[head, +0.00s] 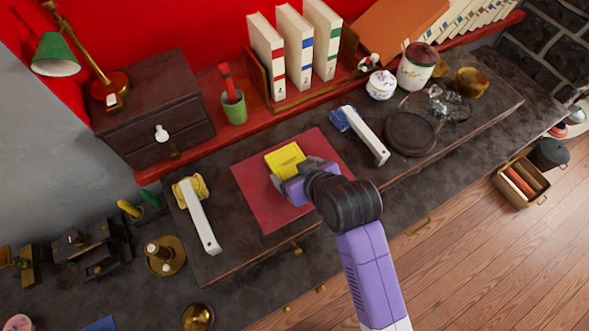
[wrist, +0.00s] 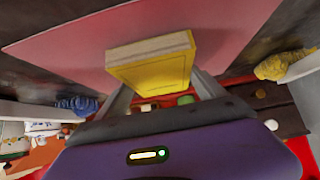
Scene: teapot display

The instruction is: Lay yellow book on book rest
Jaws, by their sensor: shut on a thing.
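The yellow book (head: 285,159) is a small block with a yellow cover. It is between the fingers of my gripper (head: 298,175), which is shut on it over a red mat (head: 268,213). In the wrist view the yellow book (wrist: 155,70) shows its yellow cover and pale page edges between the two grey fingers (wrist: 163,95). I cannot tell whether it touches the mat. No part is plainly marked as the book rest; a slanted orange-brown panel (head: 398,28) stands at the back right, and the red mat lies flat under the book.
White bars lie left (head: 199,217) and right (head: 366,136) of the mat, by yellow and blue cloth-like lumps. Behind stand a wooden rack with three white books (head: 299,50), a green pot (head: 233,108) and a dark drawer box (head: 155,110). A white jar (head: 416,69) and glassware are right.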

